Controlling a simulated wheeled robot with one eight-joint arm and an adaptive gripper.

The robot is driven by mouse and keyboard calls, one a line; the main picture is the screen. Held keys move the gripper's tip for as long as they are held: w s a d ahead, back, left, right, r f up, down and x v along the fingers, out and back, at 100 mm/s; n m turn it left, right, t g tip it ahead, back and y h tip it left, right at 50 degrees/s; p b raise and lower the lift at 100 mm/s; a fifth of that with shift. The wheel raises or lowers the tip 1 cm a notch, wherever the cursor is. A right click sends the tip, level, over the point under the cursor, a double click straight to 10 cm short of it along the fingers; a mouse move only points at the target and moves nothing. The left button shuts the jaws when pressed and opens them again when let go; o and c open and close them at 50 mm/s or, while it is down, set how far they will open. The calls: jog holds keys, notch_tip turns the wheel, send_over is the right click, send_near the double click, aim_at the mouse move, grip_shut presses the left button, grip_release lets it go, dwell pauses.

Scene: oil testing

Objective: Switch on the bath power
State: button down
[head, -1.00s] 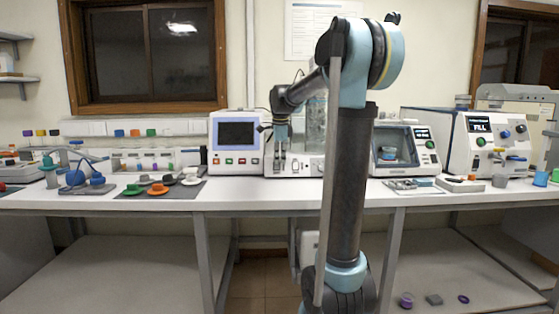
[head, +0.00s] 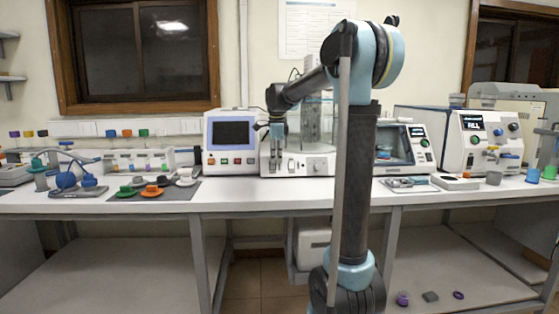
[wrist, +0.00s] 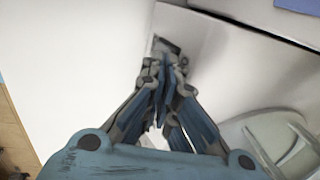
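The bath (head: 318,166) is a white unit with a clear glass tank, at the middle of the bench in the head view. Its front panel carries a small switch and a round knob (head: 318,163). My gripper (head: 276,168) points down at the left part of that panel. In the wrist view, my gripper (wrist: 164,66) has its fingers together with nothing visible between them. Just beyond the tips is a small dark switch-like part (wrist: 166,46) on a pale surface. The fingers partly cover it, so its position and any contact cannot be told.
A white unit with a dark screen (head: 231,134) stands close to the left of the bath. A chamber unit (head: 420,142) and a FILL machine (head: 453,145) stand to the right. A grey mat (head: 126,192) with coloured pieces lies left. The bench front is clear in the middle.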

jog(key=shift+s+a+f, duration=0.1)
jog(key=shift+s, duration=0.05)
jog(key=shift+s+f, duration=0.25)
jog(key=shift+s, duration=0.7)
jog(key=shift+s, duration=0.1)
jog(key=c, duration=2.4)
grip_release()
jog(key=shift+s+r, duration=0.1)
jog(key=shift+s, duration=0.15)
jog(key=s, duration=0.1)
jog(key=s+r, duration=0.1)
jog(key=shift+s+a+r, duration=0.1)
jog(key=shift+s+r, duration=0.1)
jog(key=shift+s, duration=0.15)
notch_tip(320, 180, up, 10)
jog(key=s, duration=0.2)
jog(key=shift+d, duration=0.2)
